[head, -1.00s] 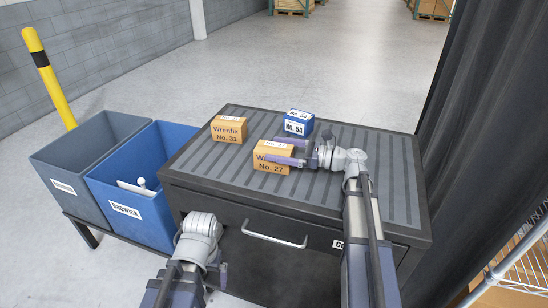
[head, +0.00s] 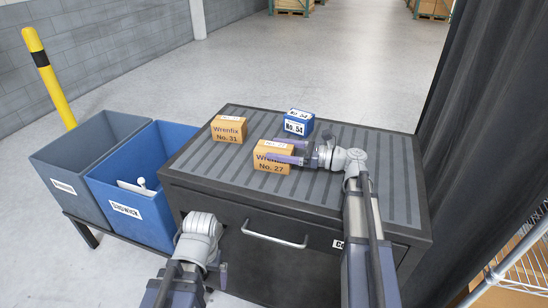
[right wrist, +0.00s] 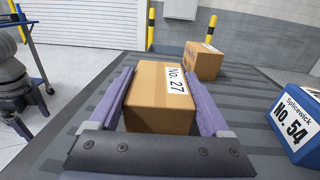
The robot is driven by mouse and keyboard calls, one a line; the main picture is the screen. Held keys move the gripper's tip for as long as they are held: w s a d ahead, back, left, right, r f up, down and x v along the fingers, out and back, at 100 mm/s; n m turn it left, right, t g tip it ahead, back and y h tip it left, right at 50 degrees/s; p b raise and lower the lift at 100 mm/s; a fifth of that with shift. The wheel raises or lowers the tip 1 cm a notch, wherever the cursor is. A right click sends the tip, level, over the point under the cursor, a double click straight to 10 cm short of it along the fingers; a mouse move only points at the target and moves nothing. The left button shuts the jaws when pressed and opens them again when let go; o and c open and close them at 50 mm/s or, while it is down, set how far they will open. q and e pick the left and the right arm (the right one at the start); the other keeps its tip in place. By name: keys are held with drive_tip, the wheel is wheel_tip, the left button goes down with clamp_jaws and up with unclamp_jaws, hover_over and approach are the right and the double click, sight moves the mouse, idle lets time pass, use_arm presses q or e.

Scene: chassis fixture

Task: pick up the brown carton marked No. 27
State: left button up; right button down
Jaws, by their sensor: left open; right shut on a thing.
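The brown carton marked Wrenfix No. 27 (head: 270,161) sits on the ribbed top of the dark cabinet. My right gripper (head: 278,152) reaches in from the right and is shut on this carton, with a purple finger along each side. In the right wrist view the carton (right wrist: 158,110) stands between the two fingers, its No. 27 label on top. I cannot see a gap under it. My left gripper (head: 222,277) is low in front of the cabinet, open and away from the carton; its fingers are only partly visible.
A brown carton marked No. 31 (head: 228,130) stands to the left, and a blue box marked No. 54 (head: 298,123) stands behind. A grey bin (head: 72,170) and a blue bin (head: 135,212) stand left of the cabinet (head: 330,195). The right part of its top is clear.

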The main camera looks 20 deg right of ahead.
sight(279, 149)
drive_tip(key=shift+r, duration=0.2)
wheel_tip(279, 149, up, 10)
drive_tip(key=p, duration=1)
drive_tip(key=shift+f, duration=0.1)
